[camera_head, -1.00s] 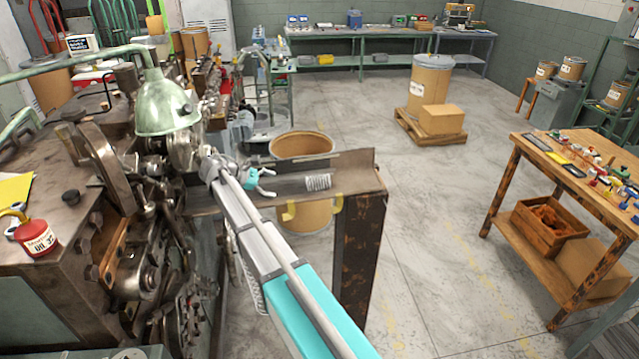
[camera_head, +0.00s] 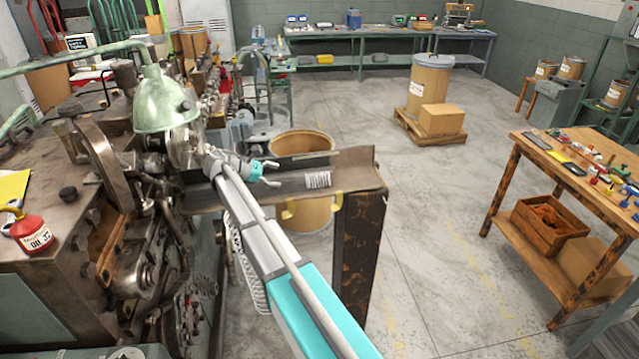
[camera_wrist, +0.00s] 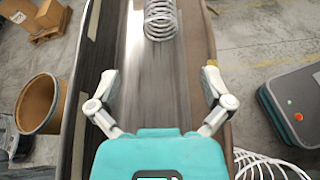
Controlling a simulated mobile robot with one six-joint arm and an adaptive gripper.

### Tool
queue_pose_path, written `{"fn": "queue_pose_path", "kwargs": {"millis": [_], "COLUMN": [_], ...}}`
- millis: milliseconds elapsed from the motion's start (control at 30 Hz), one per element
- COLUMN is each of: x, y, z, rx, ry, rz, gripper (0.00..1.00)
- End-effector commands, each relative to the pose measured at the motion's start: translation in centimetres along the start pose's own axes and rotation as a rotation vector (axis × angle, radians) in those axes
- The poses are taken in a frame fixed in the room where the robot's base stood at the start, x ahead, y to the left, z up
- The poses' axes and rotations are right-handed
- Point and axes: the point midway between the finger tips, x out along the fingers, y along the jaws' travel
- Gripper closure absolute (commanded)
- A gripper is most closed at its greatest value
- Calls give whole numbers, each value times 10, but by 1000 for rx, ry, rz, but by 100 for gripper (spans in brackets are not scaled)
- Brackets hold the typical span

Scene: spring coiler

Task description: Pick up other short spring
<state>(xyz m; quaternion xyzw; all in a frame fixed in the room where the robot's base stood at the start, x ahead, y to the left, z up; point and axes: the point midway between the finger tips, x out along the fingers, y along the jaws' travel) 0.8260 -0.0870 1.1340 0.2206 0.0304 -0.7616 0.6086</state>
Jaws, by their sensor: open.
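A short silver spring (camera_head: 317,180) lies on the metal chute (camera_head: 350,174) toward its outer end. It also shows in the wrist view (camera_wrist: 160,18) at the top, lying on the chute's bare surface, partly cut off by the frame edge. My gripper (camera_head: 277,174) is over the chute, to the left of the spring, pointing toward it. In the wrist view my gripper (camera_wrist: 163,78) is open, with its two fingers spread wide and nothing between them. The spring lies beyond the fingertips, roughly in line with the gap between them.
The coiling machine (camera_head: 120,190) with a green lamp (camera_head: 165,103) stands at left. A fibre drum (camera_head: 302,143) stands behind the chute. White coils (camera_wrist: 270,166) show at lower right in the wrist view. A wooden workbench (camera_head: 570,165) is at right, with open floor between.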

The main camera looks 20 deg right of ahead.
Motion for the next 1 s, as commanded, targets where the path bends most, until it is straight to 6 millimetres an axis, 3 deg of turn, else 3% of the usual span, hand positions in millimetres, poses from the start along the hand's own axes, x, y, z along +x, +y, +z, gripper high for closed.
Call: {"fn": "queue_pose_path", "kwargs": {"millis": [100,333,867,1000], "x": [21,48,55,65], "y": [-2,-1,0,-2], "z": [-2,-2,0,-1], "rx": [0,0,0,0], "ry": [0,0,0,0], "rz": [-1,0,1,0], "gripper": [0,0,0,0]}}
